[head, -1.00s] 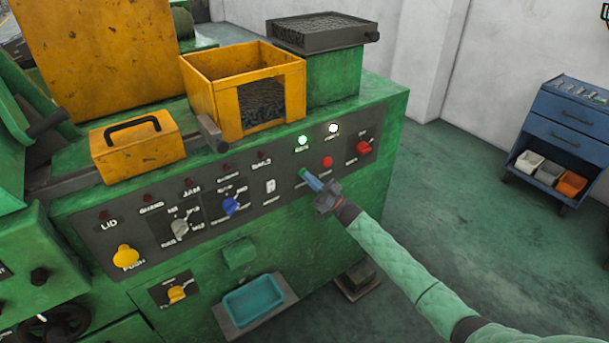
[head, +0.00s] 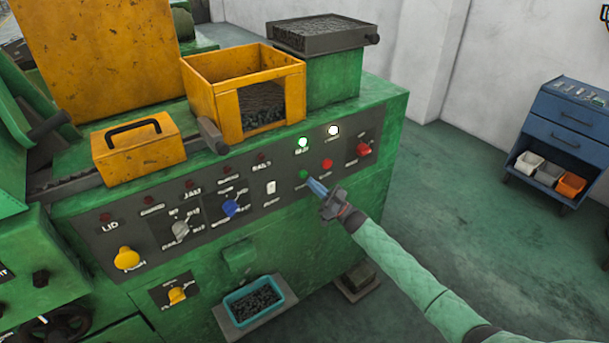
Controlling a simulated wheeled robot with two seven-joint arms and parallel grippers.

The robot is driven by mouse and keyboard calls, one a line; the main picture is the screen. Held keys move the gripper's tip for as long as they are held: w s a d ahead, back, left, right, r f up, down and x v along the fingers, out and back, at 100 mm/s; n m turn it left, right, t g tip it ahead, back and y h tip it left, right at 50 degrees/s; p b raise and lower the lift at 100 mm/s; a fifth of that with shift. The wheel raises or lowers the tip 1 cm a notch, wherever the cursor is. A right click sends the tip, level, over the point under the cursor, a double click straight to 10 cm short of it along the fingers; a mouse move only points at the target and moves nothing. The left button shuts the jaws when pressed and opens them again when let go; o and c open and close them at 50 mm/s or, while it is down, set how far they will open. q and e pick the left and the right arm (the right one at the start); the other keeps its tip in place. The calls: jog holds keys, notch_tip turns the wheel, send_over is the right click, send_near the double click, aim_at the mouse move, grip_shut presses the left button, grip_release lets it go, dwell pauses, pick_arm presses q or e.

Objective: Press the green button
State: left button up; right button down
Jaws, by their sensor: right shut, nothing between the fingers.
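The green button (head: 303,174) sits on the dark control panel of the green machine, left of a red button (head: 327,163). My right gripper (head: 314,184) is shut and empty. Its blue-grey fingertips point at the panel just right of and below the green button, and the button's face shows clear of them. I cannot tell whether they touch the panel. A green lamp (head: 303,142) and a white lamp (head: 333,130) above are lit. My left gripper is not in view.
The panel (head: 290,200) also holds a red switch (head: 363,149), a blue knob (head: 230,207) and a yellow push button (head: 126,257). A teal tray (head: 232,305) below holds many small dark pieces. A blue cart (head: 563,125) stands at right, with open floor between.

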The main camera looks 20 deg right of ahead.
jog(key=shift+s+d+p, duration=0.15)
jog(key=shift+s+d, duration=0.1)
jog(key=shift+s, duration=0.4)
jog(key=shift+s+d+p, duration=0.15)
jog(key=shift+s+d, duration=0.05)
jog(key=shift+s, duration=0.45)
jog(key=shift+s+d+p, duration=0.15)
jog(key=shift+s+d, duration=0.1)
jog(key=shift+s, duration=0.4)
